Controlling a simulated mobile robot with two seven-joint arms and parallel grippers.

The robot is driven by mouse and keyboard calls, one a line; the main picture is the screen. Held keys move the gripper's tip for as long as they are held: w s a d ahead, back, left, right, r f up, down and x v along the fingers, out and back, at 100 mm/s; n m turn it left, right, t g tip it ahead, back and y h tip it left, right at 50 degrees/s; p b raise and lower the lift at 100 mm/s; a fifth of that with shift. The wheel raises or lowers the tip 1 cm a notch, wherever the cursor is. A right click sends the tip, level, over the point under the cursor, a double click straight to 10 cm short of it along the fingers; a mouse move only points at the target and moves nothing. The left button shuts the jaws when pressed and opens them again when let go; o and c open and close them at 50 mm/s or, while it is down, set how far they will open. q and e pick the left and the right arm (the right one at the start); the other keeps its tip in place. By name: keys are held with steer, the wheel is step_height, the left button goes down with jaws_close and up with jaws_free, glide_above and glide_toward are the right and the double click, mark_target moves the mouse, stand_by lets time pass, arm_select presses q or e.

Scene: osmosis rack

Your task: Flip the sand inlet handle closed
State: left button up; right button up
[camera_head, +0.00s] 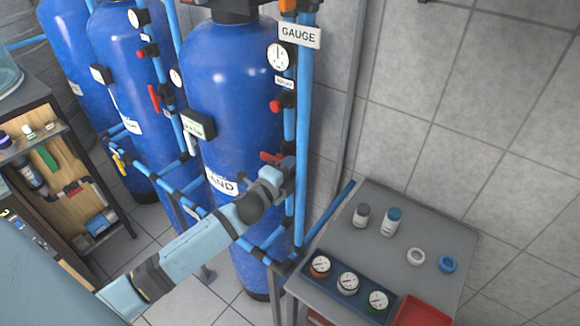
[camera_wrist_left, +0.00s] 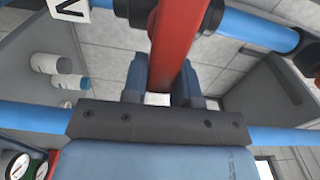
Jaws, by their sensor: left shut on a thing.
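The red handle (camera_head: 270,157) sits on the blue pipe beside the large blue tank whose partly hidden label (camera_head: 222,183) reads "AND". In the left wrist view the red handle (camera_wrist_left: 178,38) runs from the top edge down between the fingers of my left gripper (camera_wrist_left: 163,85). The gripper is shut on it. In the head view my left gripper (camera_head: 284,175) is at the pipe, just beside the handle, and hides part of the valve. My right gripper is not in view.
Blue pipes (camera_head: 303,110) run upright beside the tank, with a pressure gauge (camera_head: 278,57) above. Other red valve handles (camera_head: 154,98) are on the left. A grey table (camera_head: 400,205) at right holds bottles, rings, a gauge tray (camera_head: 325,290) and a red tray (camera_head: 425,312).

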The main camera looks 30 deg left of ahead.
arm_select(q)
steer(key=shift+f+m, duration=0.15)
steer(key=shift+m, duration=0.15)
stand_by(0.4)
steer(key=o, duration=0.9)
steer(key=shift+s, duration=0.1)
